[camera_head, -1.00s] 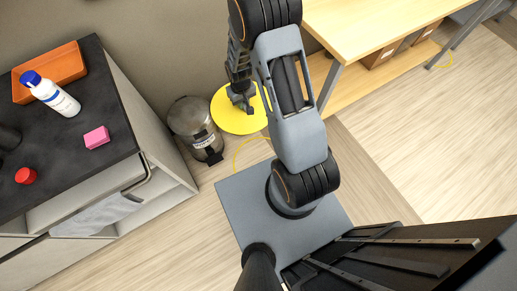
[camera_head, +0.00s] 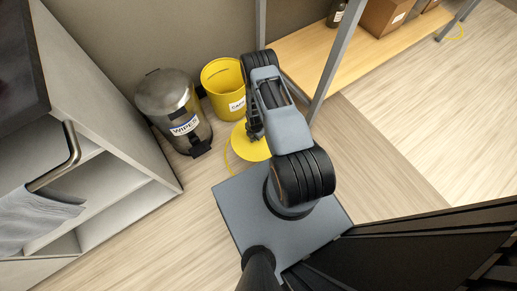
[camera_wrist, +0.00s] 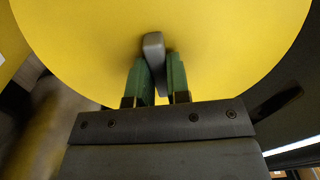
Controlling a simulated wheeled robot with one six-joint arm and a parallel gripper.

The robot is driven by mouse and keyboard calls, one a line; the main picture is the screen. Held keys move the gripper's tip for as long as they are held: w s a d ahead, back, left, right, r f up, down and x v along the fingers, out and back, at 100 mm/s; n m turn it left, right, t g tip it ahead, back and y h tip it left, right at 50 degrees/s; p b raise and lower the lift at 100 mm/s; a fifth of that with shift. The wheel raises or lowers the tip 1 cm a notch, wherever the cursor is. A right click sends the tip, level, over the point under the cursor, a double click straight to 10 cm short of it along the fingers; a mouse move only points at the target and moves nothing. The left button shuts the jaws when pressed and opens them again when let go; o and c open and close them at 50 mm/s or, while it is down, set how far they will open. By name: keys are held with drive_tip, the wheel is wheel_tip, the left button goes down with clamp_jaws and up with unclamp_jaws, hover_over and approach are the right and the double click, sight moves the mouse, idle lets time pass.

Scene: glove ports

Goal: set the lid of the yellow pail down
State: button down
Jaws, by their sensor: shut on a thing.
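The yellow pail (camera_head: 215,76) stands open by the wall, with a white label on its front. Its round yellow lid (camera_head: 249,148) is in front of the pail, apart from it and close to my base plate. My gripper (camera_head: 257,133) is partly hidden by my arm in the head view. In the wrist view my gripper (camera_wrist: 160,75) is shut on the grey handle (camera_wrist: 153,45) at the middle of the lid, which fills most of the picture. I cannot tell whether the lid's underside touches the floor.
A steel bin labelled "WIPES" (camera_head: 176,105) stands left of the pail. A grey cabinet (camera_head: 105,110) with a hanging cloth (camera_head: 38,215) is at the left. A wooden shelf (camera_head: 318,45) with boxes is at the right. Bare floor (camera_head: 185,180) lies left of my base plate.

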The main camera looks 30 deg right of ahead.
sight(259, 144)
drive_tip(key=f+n, duration=0.1)
drive_tip(key=f, duration=0.1)
drive_tip(key=s+f+b, duration=0.1)
drive_tip(key=f, duration=0.1)
drive_tip(key=s+f+n+b, duration=0.1)
drive_tip(key=f, duration=0.2)
drive_tip(key=shift+d+n, duration=0.25)
drive_tip(key=shift+n, duration=0.05)
drive_tip(key=shift+f+b, duration=2.2)
drive_tip(key=shift+f, duration=1.1)
drive_tip(key=shift+f+b, duration=0.65)
drive_tip(key=shift+b, duration=0.1)
drive_tip(key=c, duration=1)
unclamp_jaws()
drive_tip(key=shift+r, duration=0.15)
wheel_tip(259, 144, up, 14)
drive_tip(key=p, duration=0.6)
